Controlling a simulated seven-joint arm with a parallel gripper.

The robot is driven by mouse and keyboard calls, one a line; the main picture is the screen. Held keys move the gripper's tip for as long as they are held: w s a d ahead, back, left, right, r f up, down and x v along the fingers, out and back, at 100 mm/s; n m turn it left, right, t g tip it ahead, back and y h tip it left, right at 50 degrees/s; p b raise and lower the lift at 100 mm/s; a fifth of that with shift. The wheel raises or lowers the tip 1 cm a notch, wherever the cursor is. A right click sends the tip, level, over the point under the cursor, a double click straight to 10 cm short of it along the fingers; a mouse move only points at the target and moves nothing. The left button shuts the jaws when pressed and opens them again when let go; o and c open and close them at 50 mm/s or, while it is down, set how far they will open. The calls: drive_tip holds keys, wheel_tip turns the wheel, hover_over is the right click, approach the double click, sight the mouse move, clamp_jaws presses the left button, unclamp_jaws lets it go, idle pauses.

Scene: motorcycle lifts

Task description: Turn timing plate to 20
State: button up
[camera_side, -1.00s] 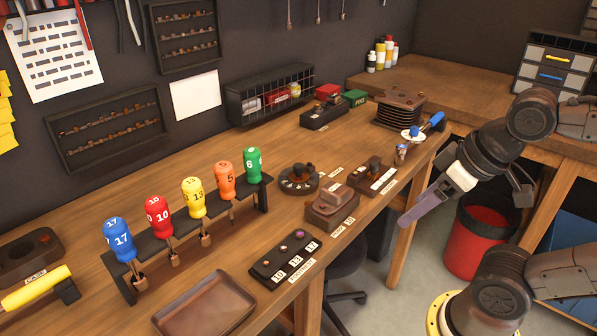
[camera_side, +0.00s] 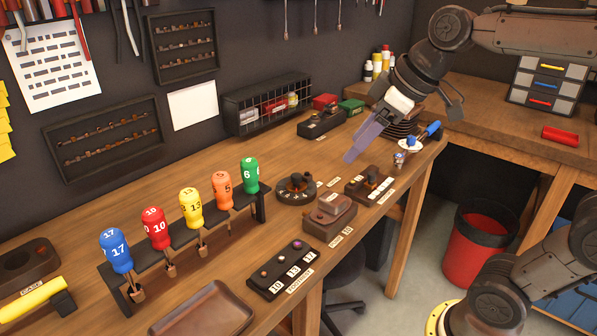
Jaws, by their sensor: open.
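A dark round dial with pale marks and a raised knob (camera_side: 296,188) sits on the bench right of the numbered drivers; it looks like the timing plate. Its numbers are too small to read, so I cannot tell its setting. My gripper (camera_side: 352,154) hangs above the bench, up and to the right of the dial, its purple-grey fingers pointing down and left. It is open, apart from the dial, and I see nothing held in it.
A rack of coloured numbered drivers (camera_side: 193,208) stands left of the dial. A brown block (camera_side: 330,218), a switch box (camera_side: 369,186) and a footrest block (camera_side: 281,269) lie close by. An empty tray (camera_side: 203,311) is at the front. Coiled black parts (camera_side: 403,127) stand behind my gripper.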

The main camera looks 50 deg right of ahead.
drive_tip(key=w+d, duration=0.4)
drive_tip(key=w, duration=0.7)
drive_tip(key=m+g, duration=0.1)
drive_tip(key=g, duration=0.1)
approach(297, 175)
drive_tip(key=x, duration=0.8)
drive_tip(key=shift+w+f, duration=0.15)
drive_tip(key=shift+f, duration=0.15)
clamp_jaws()
